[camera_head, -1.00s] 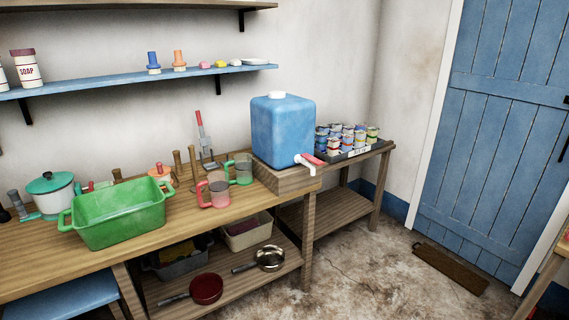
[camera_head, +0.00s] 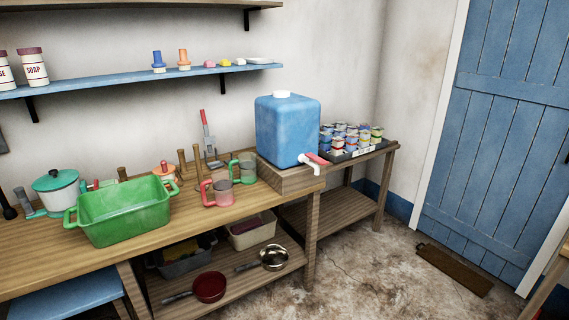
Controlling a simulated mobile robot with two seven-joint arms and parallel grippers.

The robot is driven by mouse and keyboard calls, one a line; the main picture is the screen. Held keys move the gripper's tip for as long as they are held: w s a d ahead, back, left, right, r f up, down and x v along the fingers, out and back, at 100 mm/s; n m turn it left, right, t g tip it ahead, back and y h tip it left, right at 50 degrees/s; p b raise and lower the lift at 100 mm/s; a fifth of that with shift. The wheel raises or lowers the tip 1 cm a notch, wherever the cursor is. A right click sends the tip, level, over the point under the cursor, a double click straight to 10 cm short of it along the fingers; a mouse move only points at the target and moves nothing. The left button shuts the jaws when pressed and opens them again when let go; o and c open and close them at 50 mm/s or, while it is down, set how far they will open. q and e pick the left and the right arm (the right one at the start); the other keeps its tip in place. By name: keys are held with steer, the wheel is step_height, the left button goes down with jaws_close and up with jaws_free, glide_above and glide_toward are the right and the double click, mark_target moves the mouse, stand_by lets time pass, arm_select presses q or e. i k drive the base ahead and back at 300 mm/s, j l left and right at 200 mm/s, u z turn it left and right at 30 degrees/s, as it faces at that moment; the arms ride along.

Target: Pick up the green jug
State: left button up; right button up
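The green jug (camera_head: 246,168) is a see-through jug with a green handle on its left side. It stands upright on the wooden bench (camera_head: 262,202), close to the left of the blue water tank's wooden stand. A similar see-through jug with a red handle, the red jug (camera_head: 221,187), stands in front of it and to its left. The two look very close together; I cannot tell if they touch. Neither of my grippers is in view.
A green basin (camera_head: 122,212) sits left of the jugs. The blue tank (camera_head: 287,130) with its red-handled tap stands on a wooden block (camera_head: 300,181) to the right. Upright wooden pegs (camera_head: 183,166) are behind the red jug. The floor (camera_head: 365,275) in front right is mostly clear.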

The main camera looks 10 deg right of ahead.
mark_target(247, 161)
steer(key=i+l+u, duration=0.1)
steer(key=i+l, duration=0.15)
steer(key=i+l+u, duration=0.1)
steer(key=l, duration=0.35)
steer(key=i+l, duration=0.3)
steer(key=i+l+u, duration=0.15)
steer(key=l, duration=0.35)
steer(key=i+l+u, duration=0.1)
steer(key=i+l, duration=0.15)
steer(key=l, duration=0.15)
steer(key=i+l+u, duration=0.1)
steer(key=l, duration=0.3)
steer(key=i+l+u, duration=0.1)
steer(key=i+l, duration=0.15)
steer(key=l, duration=0.2)
steer(key=i+l+u, duration=0.1)
steer(key=l, duration=0.35)
